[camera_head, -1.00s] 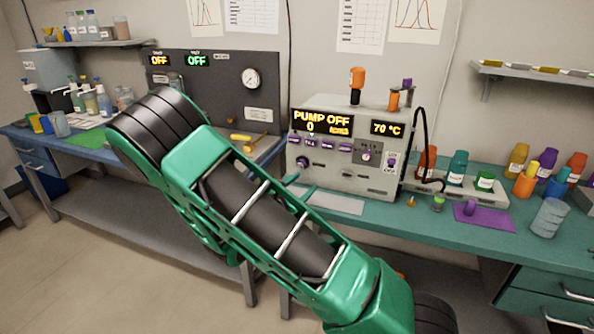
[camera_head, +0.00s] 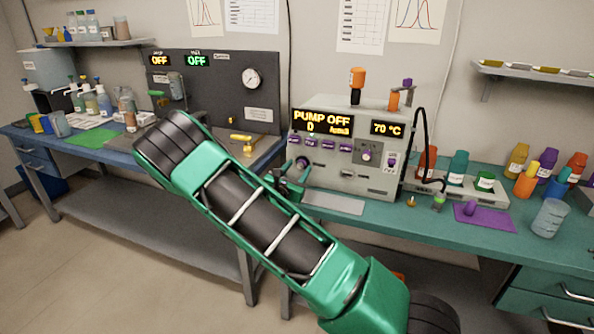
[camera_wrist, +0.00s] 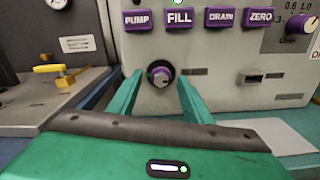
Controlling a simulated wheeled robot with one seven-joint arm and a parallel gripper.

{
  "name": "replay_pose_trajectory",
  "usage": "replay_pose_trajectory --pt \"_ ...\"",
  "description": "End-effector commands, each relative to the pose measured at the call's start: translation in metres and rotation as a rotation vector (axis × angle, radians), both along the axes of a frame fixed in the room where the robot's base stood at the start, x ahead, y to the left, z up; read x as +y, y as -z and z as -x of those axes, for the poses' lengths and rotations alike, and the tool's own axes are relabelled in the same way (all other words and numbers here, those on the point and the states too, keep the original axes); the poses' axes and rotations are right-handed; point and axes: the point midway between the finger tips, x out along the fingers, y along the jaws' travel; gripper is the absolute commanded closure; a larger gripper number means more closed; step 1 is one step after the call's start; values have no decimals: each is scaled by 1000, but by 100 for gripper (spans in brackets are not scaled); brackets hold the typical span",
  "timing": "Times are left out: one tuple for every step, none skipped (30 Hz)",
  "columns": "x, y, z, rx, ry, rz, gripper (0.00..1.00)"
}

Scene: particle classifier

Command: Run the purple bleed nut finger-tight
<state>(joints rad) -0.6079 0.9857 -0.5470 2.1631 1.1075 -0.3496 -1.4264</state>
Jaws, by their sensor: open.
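The purple bleed nut (camera_wrist: 161,76) sits on the lower left of the pump's front panel, with a dark ring around it. In the wrist view my gripper (camera_wrist: 158,95) is open and empty. Its two green fingers point at the panel, one on each side of the nut, with a gap on both sides. I cannot tell how far the fingertips are from the panel. The pump (camera_head: 345,180) display reads PUMP OFF and 0.
Purple PUMP, FILL, DRAIN and ZERO buttons (camera_wrist: 180,20) stand above the nut. A yellow-handled valve (camera_wrist: 55,72) lies to the left. A purple mat (camera_head: 485,219) and several bottles stand on the green bench at right. A grey plate (camera_head: 335,203) lies before the pump.

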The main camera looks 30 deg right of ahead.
Motion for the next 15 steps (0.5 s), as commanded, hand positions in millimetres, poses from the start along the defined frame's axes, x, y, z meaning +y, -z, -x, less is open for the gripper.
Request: replay_pose_trajectory --pt "-4 0 -2 -1 1 -1 55" --pt "-5 0 -3 -1 1 -1 55" --pt "-6 0 -4 -1 1 -1 55" --pt "-7 0 -5 -1 1 -1 55" --pt "-8 0 -5 -1 1 -1 55" --pt "-8 0 -5 -1 1 -1 55" --pt "-8 0 -6 -1 1 -1 55" --pt "-8 0 -6 -1 1 -1 55" --pt "-8 0 -6 -1 1 -1 55" --pt "-8 0 -6 -1 1 -1 55" --pt "-8 0 -6 -1 1 -1 55" --pt "-8 0 -6 -1 1 -1 55" --pt "-8 0 -5 -1 1 -1 57" --pt "-8 0 -5 -1 1 -1 64" --pt "-8 0 -5 -1 1 -1 74"
